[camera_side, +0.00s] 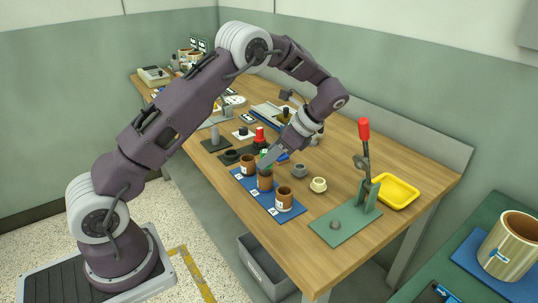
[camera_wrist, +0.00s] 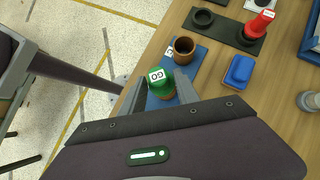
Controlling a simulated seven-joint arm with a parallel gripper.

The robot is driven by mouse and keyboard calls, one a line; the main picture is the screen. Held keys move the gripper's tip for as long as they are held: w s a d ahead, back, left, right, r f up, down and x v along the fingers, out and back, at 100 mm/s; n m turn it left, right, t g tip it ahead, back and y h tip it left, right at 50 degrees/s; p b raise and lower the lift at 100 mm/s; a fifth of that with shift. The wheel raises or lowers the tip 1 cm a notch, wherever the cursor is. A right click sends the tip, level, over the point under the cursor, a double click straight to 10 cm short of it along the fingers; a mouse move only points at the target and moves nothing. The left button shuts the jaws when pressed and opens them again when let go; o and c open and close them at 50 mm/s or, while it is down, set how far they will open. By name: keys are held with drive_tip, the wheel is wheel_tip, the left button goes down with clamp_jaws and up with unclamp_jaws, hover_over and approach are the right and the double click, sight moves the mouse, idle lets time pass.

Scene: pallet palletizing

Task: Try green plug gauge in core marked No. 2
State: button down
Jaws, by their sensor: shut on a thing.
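My gripper (camera_side: 266,164) is shut on the green plug gauge (camera_wrist: 158,80), whose top label reads GO in the wrist view. The gauge is upright at the middle brown core (camera_side: 265,183) of three on the blue mat (camera_side: 239,175). Brown shows just under the gauge in the wrist view; I cannot tell how far it sits inside the bore. Another core (camera_side: 247,160) stands farther back on the mat, also seen in the wrist view (camera_wrist: 184,48), and a third (camera_side: 284,194) stands nearer the front. The number marks are too small to read.
A red gauge (camera_side: 260,133) stands on a dark plate behind the mat. A blue block (camera_wrist: 239,70) lies beside the mat.

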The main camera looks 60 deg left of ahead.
drive_tip(key=shift+f, duration=0.7)
idle(0.7)
idle(0.9)
drive_tip(key=shift+r, duration=3.55)
